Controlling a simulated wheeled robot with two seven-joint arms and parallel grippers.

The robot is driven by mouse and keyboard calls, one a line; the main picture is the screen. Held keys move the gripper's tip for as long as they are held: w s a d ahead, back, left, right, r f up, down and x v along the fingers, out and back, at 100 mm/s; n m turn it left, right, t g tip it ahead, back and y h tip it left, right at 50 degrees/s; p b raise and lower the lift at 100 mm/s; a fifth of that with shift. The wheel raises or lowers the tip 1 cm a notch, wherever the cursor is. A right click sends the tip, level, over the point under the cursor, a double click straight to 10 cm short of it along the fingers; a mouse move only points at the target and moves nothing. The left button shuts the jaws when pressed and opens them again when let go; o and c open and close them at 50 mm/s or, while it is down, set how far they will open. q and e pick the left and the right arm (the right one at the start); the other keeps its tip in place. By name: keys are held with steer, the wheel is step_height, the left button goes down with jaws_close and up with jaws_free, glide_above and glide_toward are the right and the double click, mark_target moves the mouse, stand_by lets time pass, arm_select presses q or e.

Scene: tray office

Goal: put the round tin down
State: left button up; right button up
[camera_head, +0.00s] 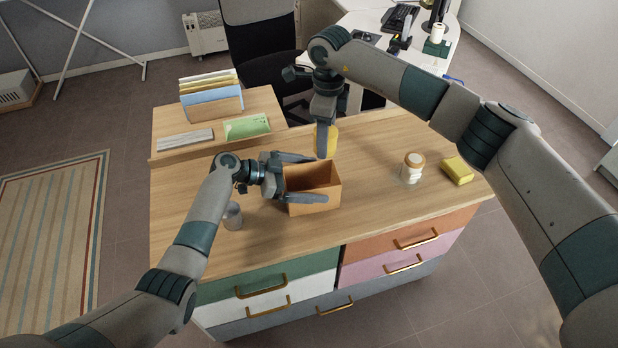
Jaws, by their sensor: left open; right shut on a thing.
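A yellow round thing, which looks like the round tin (333,141), is at my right gripper (325,150), near the back of the wooden counter. The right gripper is shut on it, and its fingers hide part of the tin. I cannot tell whether the tin touches the counter. My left gripper (315,178) is open, with its fingers spread at an open-topped brown box (318,208). One finger crosses the box's front side and the other is near its back edge. I see nothing held between them.
A white jar with an orange lid (412,168) and a yellow block (457,170) stand at the right. A grey cylinder (232,216) stands left of the box. A folder holder (213,105) and a green paper (247,126) are on the raised back-left part. The front counter is clear.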

arm_select(q)
steer(key=c, duration=1.2)
steer(key=shift+o, duration=0.4)
arm_select(e)
steer(key=n, duration=0.2)
steer(key=a+n, duration=0.1)
steer(key=n, duration=0.2)
steer(key=shift+f, duration=0.2)
steer(key=n, duration=0.4)
steer(key=shift+s+a+f, duration=0.1)
steer(key=shift+a+f, duration=0.05)
steer(key=shift+a, duration=0.2)
steer(key=n, duration=0.4)
steer(key=shift+s+a+f+n, duration=0.1)
steer(key=shift+a+f+n, duration=0.05)
steer(key=shift+a+n, duration=0.2)
steer(key=n, duration=0.4)
steer(key=shift+a+f, duration=0.15)
steer(key=shift+a, duration=0.15)
